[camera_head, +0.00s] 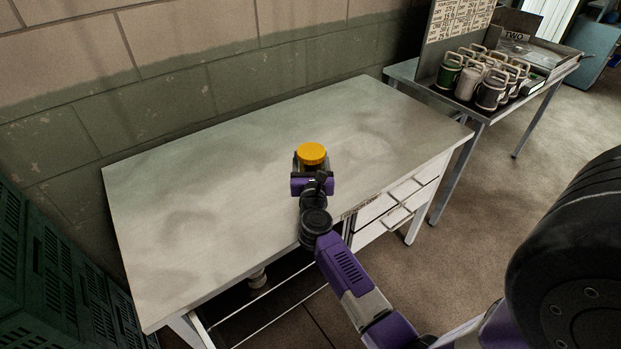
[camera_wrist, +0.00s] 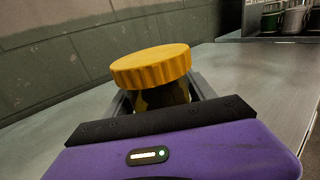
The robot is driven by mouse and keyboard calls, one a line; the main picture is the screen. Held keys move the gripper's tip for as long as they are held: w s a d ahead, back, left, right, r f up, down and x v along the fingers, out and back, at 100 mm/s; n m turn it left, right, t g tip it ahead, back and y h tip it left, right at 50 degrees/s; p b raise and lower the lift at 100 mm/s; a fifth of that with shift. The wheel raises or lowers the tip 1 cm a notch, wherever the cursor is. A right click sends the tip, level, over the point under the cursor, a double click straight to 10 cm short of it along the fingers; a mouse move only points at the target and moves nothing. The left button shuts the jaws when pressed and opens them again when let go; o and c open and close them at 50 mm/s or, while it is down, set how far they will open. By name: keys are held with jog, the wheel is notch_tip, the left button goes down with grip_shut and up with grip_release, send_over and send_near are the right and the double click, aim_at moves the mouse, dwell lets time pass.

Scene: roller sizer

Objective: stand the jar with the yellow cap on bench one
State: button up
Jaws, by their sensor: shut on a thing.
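The jar with the yellow cap (camera_head: 312,153) is upright between the jaws of my gripper (camera_head: 311,172), over the middle of the grey bench top (camera_head: 200,210). In the wrist view the ribbed yellow cap (camera_wrist: 151,67) and a dark, mottled strip of the jar's body (camera_wrist: 162,96) show above my purple gripper (camera_wrist: 165,112). My gripper is shut on the jar. The jar's base is hidden behind the gripper, so I cannot tell whether it touches the bench. The label on this bench's front edge is too small to read for certain.
The bench top around the jar is clear. A second bench (camera_head: 405,72) marked TWO stands at the back right with several handled mugs (camera_head: 490,95) on it. Green crates (camera_head: 50,265) stand at the lower left. A block wall (camera_head: 200,85) runs behind the bench; drawers (camera_head: 400,205) are under its right end.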

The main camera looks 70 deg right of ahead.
jog(key=shift+f+b, duration=0.95)
jog(key=shift+f, duration=1.6)
jog(key=shift+f, duration=0.15)
jog(key=shift+f, duration=0.1)
jog(key=o, duration=1.8)
